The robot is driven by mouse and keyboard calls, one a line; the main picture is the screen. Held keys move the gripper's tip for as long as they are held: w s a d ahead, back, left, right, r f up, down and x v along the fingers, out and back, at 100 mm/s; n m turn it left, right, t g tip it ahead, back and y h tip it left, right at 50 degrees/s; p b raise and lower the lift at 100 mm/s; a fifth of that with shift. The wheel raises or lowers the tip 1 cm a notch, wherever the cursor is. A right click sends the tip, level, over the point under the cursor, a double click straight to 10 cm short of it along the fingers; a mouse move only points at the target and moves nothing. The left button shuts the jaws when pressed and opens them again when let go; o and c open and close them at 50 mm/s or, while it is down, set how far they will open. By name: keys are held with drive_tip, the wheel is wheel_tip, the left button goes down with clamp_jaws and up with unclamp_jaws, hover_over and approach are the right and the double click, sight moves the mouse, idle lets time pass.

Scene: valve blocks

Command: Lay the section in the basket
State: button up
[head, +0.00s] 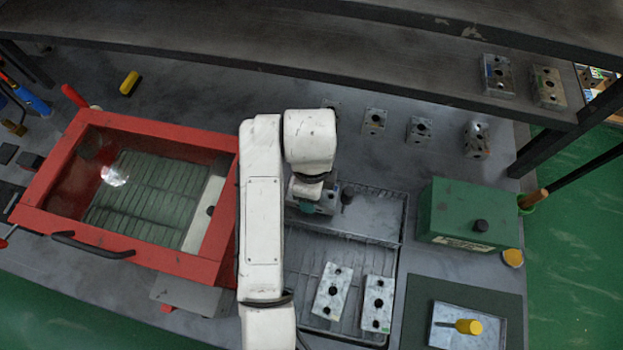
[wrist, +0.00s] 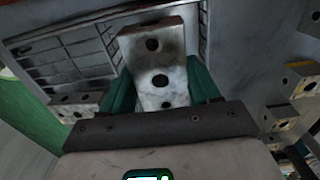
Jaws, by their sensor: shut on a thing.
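A grey valve section (wrist: 157,62) with dark round holes is between the green fingers of my gripper (wrist: 160,82) in the wrist view. In the head view my gripper (head: 316,199) is over the back part of the grey tray area, and my arm hides most of the section. The wire basket (head: 302,262) is in front of it, toward the bottom of the head view. Two light sections, one on the left (head: 332,291) and one on the right (head: 376,303), lie side by side in the basket. The basket's grid also shows in the wrist view (wrist: 78,48). How high the held section is cannot be told.
A red-framed box (head: 160,128) with a clear window stands left of my arm. A green box (head: 467,214) stands to the right. Several small blocks, such as one (head: 419,130), stand behind. A shallow tray (head: 447,335) with a yellow-handled tool (head: 468,326) lies front right.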

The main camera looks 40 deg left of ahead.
drive_tip(key=shift+f, duration=1.9)
drive_tip(key=o, duration=1.4)
drive_tip(key=shift+f, duration=0.15)
drive_tip(key=shift+o, duration=0.2)
wheel_tip(320, 180, up, 11)
drive_tip(key=shift+r+p, duration=0.15)
drive_tip(key=shift+p, duration=0.35)
drive_tip(key=shift+r+p, duration=0.35)
drive_tip(key=shift+r, duration=0.2)
drive_tip(key=shift+f, duration=0.1)
